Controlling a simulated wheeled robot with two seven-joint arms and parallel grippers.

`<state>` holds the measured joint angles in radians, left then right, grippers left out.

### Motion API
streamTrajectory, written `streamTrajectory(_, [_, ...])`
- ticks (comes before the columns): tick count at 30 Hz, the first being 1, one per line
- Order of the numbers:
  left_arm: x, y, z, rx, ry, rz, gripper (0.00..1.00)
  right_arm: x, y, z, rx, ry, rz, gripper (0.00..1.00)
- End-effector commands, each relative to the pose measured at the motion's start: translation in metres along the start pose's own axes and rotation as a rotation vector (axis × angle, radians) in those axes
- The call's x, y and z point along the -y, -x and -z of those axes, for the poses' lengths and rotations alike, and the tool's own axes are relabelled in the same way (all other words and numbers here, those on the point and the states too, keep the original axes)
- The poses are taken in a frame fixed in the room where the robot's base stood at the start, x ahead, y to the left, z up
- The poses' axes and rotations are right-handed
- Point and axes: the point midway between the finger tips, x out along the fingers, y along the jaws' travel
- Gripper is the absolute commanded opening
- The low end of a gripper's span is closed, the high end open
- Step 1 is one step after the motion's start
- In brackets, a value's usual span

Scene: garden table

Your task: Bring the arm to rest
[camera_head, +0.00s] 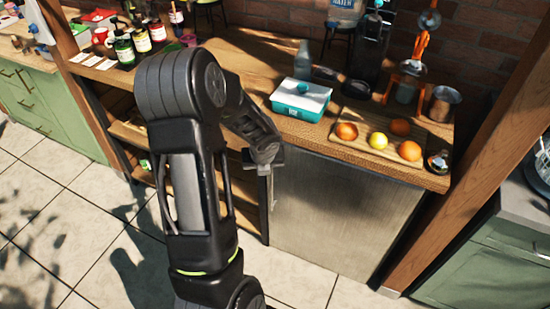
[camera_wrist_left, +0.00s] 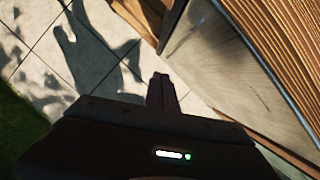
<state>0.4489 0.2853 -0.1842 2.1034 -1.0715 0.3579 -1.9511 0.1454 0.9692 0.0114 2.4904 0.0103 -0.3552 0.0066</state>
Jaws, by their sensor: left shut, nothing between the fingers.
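My left arm (camera_head: 183,185) rises from the bottom of the head view and bends at a high elbow. Its forearm slopes down to the right, and my left gripper (camera_head: 271,195) hangs in front of the wooden counter's front edge. In the left wrist view the gripper (camera_wrist_left: 161,77) shows its two fingers together, with nothing held between them. It is over the tiled floor, beside the counter's grey front panel. My right gripper is in neither view.
The wooden counter (camera_head: 255,62) carries a teal-and-white box (camera_head: 300,101), a bottle (camera_head: 303,60) and a wooden board with oranges (camera_head: 410,150) and a lemon (camera_head: 378,141). A wooden post (camera_head: 470,150) stands at right. Tiled floor (camera_head: 60,215) is clear at left.

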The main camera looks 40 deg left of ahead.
Motion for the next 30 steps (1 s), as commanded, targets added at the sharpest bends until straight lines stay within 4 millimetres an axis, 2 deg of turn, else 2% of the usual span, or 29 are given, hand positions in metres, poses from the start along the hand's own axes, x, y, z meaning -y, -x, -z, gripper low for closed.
streamTrajectory(9, [0.000,0.000,0.000,0.000,0.009,0.000,0.00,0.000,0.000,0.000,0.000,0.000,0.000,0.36])
streamTrajectory(13, [0.003,0.000,-0.001,0.004,0.094,0.012,0.00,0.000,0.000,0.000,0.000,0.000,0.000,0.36])
streamTrajectory(17, [0.017,0.000,0.001,-0.007,0.357,0.071,0.00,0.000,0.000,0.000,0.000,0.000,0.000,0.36])
streamTrajectory(20, [0.041,-0.002,0.018,-0.071,0.702,0.146,0.00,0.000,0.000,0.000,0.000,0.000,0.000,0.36])
streamTrajectory(23, [0.082,-0.012,0.061,-0.217,1.122,0.192,0.00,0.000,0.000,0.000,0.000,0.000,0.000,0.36])
streamTrajectory(26, [0.127,-0.021,0.125,-0.412,1.571,0.154,0.00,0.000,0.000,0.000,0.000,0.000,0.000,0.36])
streamTrajectory(27, [0.142,-0.024,0.155,-0.488,1.746,0.108,0.00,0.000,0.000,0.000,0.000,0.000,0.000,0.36])
streamTrajectory(29, [0.161,-0.027,0.202,-0.582,1.993,0.005,0.00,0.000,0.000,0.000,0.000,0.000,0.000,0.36])
streamTrajectory(30, [0.168,-0.028,0.235,-0.626,2.138,-0.078,0.00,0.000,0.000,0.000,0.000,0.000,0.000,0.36])
